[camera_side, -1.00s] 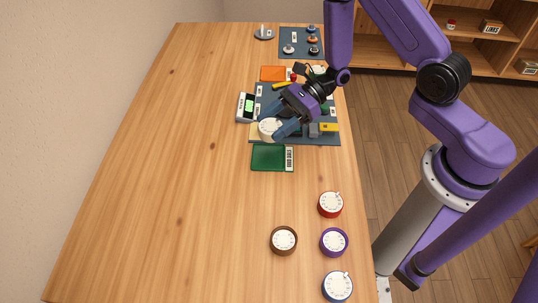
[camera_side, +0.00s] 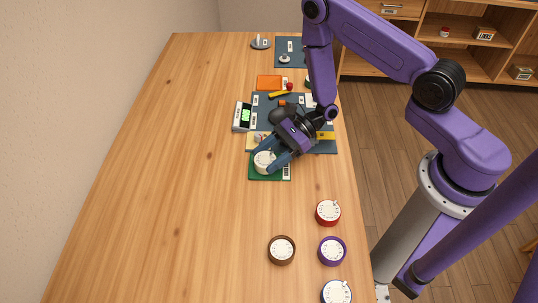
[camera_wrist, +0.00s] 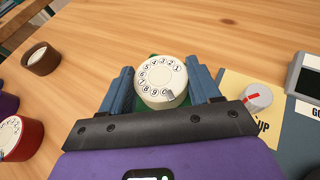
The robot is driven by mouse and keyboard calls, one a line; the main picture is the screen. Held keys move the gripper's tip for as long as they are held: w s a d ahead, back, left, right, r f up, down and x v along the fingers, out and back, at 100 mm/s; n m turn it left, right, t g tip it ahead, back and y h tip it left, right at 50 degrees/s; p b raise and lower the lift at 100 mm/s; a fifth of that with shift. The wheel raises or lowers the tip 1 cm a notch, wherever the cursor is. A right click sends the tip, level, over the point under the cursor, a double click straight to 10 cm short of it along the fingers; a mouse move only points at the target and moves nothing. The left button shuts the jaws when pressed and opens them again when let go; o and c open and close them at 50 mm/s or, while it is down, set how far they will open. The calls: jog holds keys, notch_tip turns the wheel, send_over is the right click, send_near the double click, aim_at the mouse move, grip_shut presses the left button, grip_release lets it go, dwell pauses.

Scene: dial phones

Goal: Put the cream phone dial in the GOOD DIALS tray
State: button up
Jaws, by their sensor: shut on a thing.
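The cream phone dial (camera_side: 264,162) is a round cream drum with a numbered face. It is between the blue fingers of my gripper (camera_side: 272,163), which are shut on it. In the wrist view the cream dial (camera_wrist: 161,82) faces up between the two fingers (camera_wrist: 163,88). The green GOOD DIALS tray (camera_side: 270,178) is directly under the dial in the side view. The gripper covers part of the tray and its label. I cannot tell whether the dial touches the tray floor.
Brown (camera_side: 281,250), red (camera_side: 328,212), purple (camera_side: 332,251) and blue (camera_side: 336,292) dials stand nearer the front. A tester with a green screen (camera_side: 243,116) stands left of the dark mat. An orange tray (camera_side: 269,83) lies behind. The table's left side is clear.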

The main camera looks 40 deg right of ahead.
jog(key=shift+f, duration=0.15)
jog(key=o, duration=1.2)
jog(key=shift+c, duration=0.2)
